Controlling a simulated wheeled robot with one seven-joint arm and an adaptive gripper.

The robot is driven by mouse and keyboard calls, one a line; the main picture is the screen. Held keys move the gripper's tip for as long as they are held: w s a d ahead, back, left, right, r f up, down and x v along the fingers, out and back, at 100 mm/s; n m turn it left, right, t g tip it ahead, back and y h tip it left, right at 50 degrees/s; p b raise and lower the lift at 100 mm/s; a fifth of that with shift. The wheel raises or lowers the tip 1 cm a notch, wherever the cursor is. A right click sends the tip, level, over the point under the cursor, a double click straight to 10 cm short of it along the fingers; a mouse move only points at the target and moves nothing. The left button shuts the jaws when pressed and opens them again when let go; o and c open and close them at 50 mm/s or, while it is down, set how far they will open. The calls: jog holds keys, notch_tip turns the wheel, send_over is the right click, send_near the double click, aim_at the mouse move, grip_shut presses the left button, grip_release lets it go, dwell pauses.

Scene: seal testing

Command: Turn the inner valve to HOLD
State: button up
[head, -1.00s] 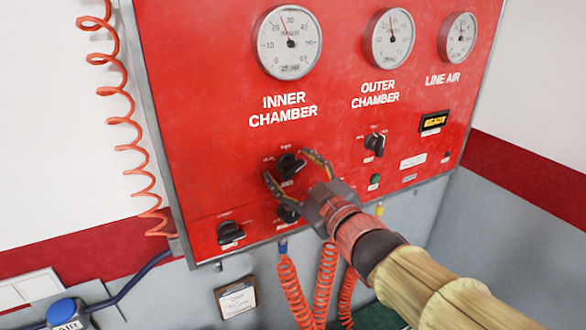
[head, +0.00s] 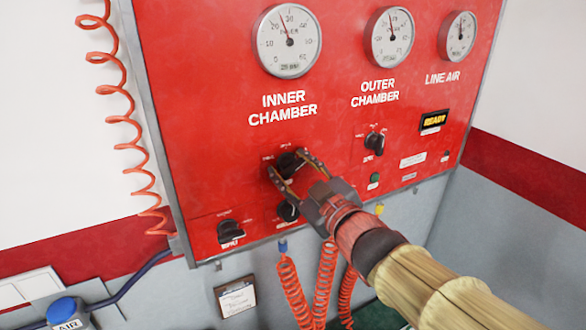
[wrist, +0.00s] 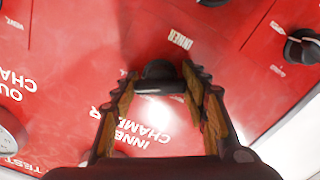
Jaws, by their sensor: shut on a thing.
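The inner valve is a black knob (head: 289,162) below the INNER CHAMBER lettering on the red panel (head: 220,120). My gripper (head: 290,168) reaches it from the lower right, with its two fingers on either side of the knob and shut on it. In the wrist view the knob (wrist: 158,70) sits between the tips of my gripper (wrist: 160,82). The small position labels around the knob are partly hidden by the fingers and too small to read, so I cannot tell which position it points to.
An outer chamber knob (head: 375,142) is at the right, and another black knob (head: 231,230) at the lower left. A third knob (head: 288,211) is close under my fingers. Gauges line the top. Orange coiled hoses (head: 295,290) hang below the panel. A READY display (head: 434,120) is lit.

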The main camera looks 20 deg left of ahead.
jog(key=shift+n+b, duration=0.3)
jog(key=shift+b, duration=0.25)
jog(key=n+b, duration=0.1)
jog(key=b, duration=0.1)
jog(key=shift+f+n+b, duration=0.2)
jog(key=shift+n+b, duration=0.2)
jog(key=n+b, duration=0.2)
jog(key=b, duration=0.1)
jog(key=shift+n, duration=0.3)
jog(key=n+b, duration=0.3)
jog(key=shift+r, duration=0.1)
jog(key=shift+n+b, duration=1.05)
jog(key=shift+n, duration=0.85)
jog(key=shift+r, duration=0.1)
jog(key=o, duration=1.2)
